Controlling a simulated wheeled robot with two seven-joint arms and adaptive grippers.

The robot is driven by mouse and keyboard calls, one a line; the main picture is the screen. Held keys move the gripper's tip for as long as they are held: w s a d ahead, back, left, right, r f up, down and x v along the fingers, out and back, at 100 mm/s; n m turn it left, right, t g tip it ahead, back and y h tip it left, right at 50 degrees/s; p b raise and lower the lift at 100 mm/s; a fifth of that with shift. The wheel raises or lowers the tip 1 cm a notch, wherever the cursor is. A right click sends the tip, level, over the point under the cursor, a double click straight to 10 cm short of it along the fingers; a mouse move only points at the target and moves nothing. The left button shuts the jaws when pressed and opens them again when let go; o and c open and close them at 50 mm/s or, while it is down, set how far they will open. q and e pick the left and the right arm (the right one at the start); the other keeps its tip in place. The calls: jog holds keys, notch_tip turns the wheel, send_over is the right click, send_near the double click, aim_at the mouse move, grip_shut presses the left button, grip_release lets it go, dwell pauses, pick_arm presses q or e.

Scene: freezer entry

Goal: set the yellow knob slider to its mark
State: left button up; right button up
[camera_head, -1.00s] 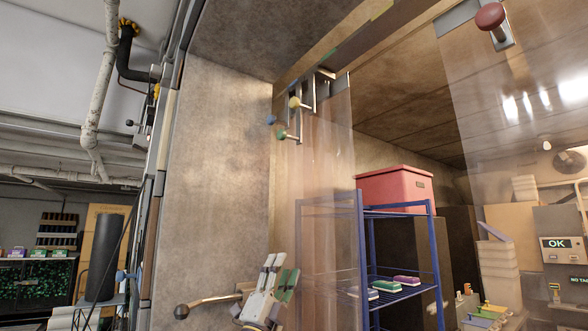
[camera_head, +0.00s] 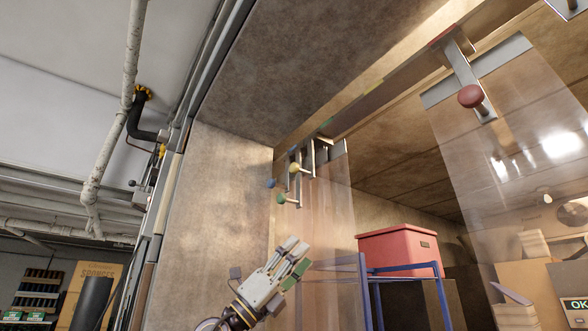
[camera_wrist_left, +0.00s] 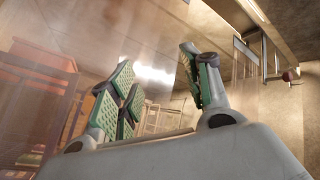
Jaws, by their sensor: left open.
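The yellow knob (camera_head: 293,168) sits on a slider hanging from the overhead rail (camera_head: 350,107), beside the blue knob (camera_head: 270,183) and green knob (camera_head: 281,198). A yellow mark (camera_head: 373,88) is on the rail, to the right of and apart from the yellow knob. My left gripper (camera_head: 296,256) is open and empty, below the knobs and touching none. Its green-padded fingers are apart in the left wrist view (camera_wrist_left: 160,88), where slider brackets (camera_wrist_left: 250,50) hang at the upper right; I cannot identify the yellow knob there.
Clear strip curtains (camera_head: 510,140) hang from the rail; the red knob (camera_head: 470,96) is on a slider further right. A green mark (camera_head: 327,122) and a red mark (camera_head: 445,33) are also on the rail. A red box (camera_head: 398,250) stands on a blue shelf behind.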

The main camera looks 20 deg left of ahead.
pick_arm(q)
jog(key=s+a+r+m+g+y, duration=0.15)
jog(key=s+r+m, duration=0.3)
jog(key=r, duration=0.55)
jog(key=t+y, duration=0.3)
jog(key=y, duration=0.4)
send_near(291, 167)
jog(key=shift+s+a+f+n, duration=0.45)
jog(key=shift+s+a+f, duration=0.3)
jog(key=shift+s, duration=0.2)
jog(key=shift+w+d+r+h, duration=0.1)
jog(key=shift+h, duration=0.15)
jog(key=shift+p+x, duration=2.8)
jog(key=shift+x, duration=4)
grip_shut()
